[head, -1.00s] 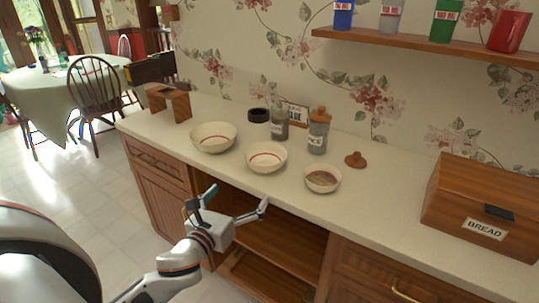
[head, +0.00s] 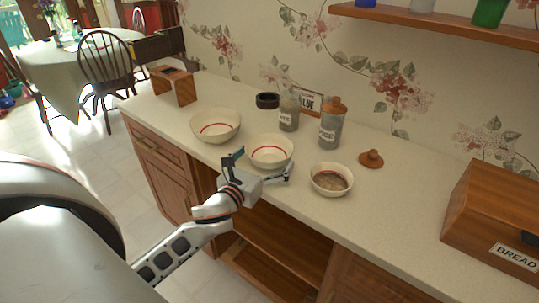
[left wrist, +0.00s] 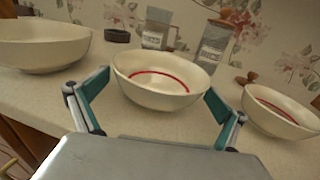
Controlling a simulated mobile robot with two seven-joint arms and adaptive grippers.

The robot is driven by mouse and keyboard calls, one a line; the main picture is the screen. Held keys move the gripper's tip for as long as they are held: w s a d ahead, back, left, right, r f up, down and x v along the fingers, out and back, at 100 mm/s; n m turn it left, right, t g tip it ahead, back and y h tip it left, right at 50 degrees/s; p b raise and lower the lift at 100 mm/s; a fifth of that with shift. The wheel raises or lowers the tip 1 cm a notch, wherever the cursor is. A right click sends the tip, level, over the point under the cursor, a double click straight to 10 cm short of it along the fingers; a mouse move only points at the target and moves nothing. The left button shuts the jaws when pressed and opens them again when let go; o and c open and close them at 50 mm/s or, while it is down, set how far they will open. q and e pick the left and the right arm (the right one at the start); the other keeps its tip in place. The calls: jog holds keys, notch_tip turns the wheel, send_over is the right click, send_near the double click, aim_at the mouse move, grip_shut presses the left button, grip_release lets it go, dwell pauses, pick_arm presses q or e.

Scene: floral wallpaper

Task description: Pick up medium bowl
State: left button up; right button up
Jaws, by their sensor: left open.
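The medium bowl (head: 270,151), cream with a red ring inside, stands upright on the counter between a larger bowl (head: 216,126) and a smaller bowl (head: 331,180) with something brown inside. My left gripper (head: 260,170) is open at the near side of the medium bowl, at the counter's front edge. In the left wrist view the medium bowl (left wrist: 158,82) is centred ahead, with the open fingers of my left gripper (left wrist: 155,100) at its left and right near sides. I cannot tell whether they touch it. My right gripper is out of view.
Behind the bowls stand two labelled jars (head: 331,124) (head: 289,112) and a dark ring-shaped lid (head: 267,100). A wooden lid (head: 371,159) lies at right, and a bread box (head: 497,215) stands farther right. An open cabinet shelf (head: 275,240) is below the counter.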

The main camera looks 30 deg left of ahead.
pick_arm(q)
jog(key=shift+w+a+f, duration=0.1)
jog(key=shift+w+a, duration=0.05)
jog(key=shift+w, duration=1.1)
jog(key=c, duration=1)
